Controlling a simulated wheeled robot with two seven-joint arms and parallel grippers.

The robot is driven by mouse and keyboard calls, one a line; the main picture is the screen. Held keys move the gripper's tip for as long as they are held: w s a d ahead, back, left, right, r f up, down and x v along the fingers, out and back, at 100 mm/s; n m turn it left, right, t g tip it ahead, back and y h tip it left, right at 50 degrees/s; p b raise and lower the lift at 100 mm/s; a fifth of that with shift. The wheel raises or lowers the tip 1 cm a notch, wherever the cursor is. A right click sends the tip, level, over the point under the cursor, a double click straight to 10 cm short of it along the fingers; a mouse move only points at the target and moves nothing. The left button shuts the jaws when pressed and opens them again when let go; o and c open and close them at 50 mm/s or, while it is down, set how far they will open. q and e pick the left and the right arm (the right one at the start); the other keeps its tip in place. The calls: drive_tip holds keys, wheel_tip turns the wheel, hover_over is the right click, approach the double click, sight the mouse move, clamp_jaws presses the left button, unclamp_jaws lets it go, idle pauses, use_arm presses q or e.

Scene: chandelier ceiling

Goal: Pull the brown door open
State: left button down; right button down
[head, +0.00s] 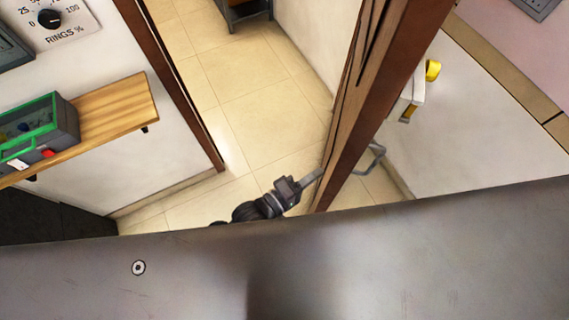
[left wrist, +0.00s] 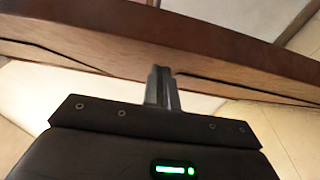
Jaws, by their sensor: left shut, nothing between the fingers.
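The brown door (head: 372,100) stands swung open, seen steeply from above with its edge toward me. A grey metal handle (head: 375,160) sticks out on its right side. My left gripper (head: 312,176) is at the left side of the door, close to its near end, with its fingers pointing at the door. In the left wrist view its fingers (left wrist: 161,85) are shut and empty, reaching up to the brown door (left wrist: 120,45). I cannot tell whether the tips touch it. My right gripper is in neither view.
The doorway is open between the door and the brown frame post (head: 180,90), with clear tiled floor (head: 245,100) beyond. A wooden shelf (head: 120,105) with a green-edged box (head: 45,125) is on the left wall. A white wall fixture with a yellow part (head: 432,70) is right of the door.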

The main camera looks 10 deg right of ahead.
use_arm(q)
drive_tip(key=shift+s+d, duration=0.2)
drive_tip(key=shift+d, duration=0.15)
drive_tip(key=shift+a+r, duration=0.1)
drive_tip(key=shift+a, duration=0.05)
drive_tip(key=s+v, duration=0.1)
drive_tip(key=v, duration=1)
drive_tip(key=shift+s+d, duration=0.25)
drive_tip(key=shift+s, duration=0.05)
